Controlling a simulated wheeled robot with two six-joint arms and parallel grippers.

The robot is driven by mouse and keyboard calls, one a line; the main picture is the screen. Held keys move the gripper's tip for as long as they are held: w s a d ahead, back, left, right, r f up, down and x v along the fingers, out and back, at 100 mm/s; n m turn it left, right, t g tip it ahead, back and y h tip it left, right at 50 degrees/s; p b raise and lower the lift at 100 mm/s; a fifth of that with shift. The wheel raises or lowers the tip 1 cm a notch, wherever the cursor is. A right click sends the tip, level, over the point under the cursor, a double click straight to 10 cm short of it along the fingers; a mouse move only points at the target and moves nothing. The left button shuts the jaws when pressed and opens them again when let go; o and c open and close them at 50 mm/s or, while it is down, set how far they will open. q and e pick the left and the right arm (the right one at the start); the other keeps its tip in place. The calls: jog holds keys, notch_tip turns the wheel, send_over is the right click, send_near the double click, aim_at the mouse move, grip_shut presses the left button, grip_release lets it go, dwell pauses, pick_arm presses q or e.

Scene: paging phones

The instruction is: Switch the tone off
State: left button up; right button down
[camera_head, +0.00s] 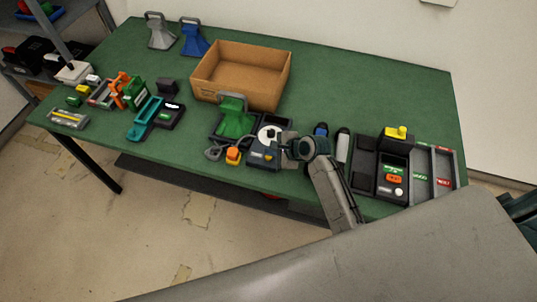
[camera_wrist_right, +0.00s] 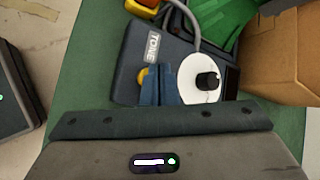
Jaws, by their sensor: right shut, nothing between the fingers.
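In the right wrist view the box (camera_wrist_right: 135,70) carries the label TONE. Its white dial (camera_wrist_right: 190,88) has a black knob (camera_wrist_right: 208,80). A yellow part (camera_wrist_right: 143,76) shows just left of my fingers, partly hidden by them. My right gripper (camera_head: 284,149) is shut and empty, over the box's right side. In the wrist view its fingertips (camera_wrist_right: 159,72) lie between the yellow part and the dial; contact cannot be told. My left gripper is not in view.
A green handset (camera_head: 234,122) in a dark cradle stands behind the box, and an open cardboard box (camera_head: 240,75) is farther back. An orange piece (camera_head: 233,155) with a grey cable lies to the left. A dark tray (camera_head: 432,175) stands at right. The back right table is clear.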

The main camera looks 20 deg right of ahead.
jog(key=shift+r+p, duration=2.25)
jog(key=shift+p, duration=0.35)
jog(key=shift+r+b, duration=0.1)
jog(key=shift+b, duration=0.3)
jog(key=shift+r, duration=0.5)
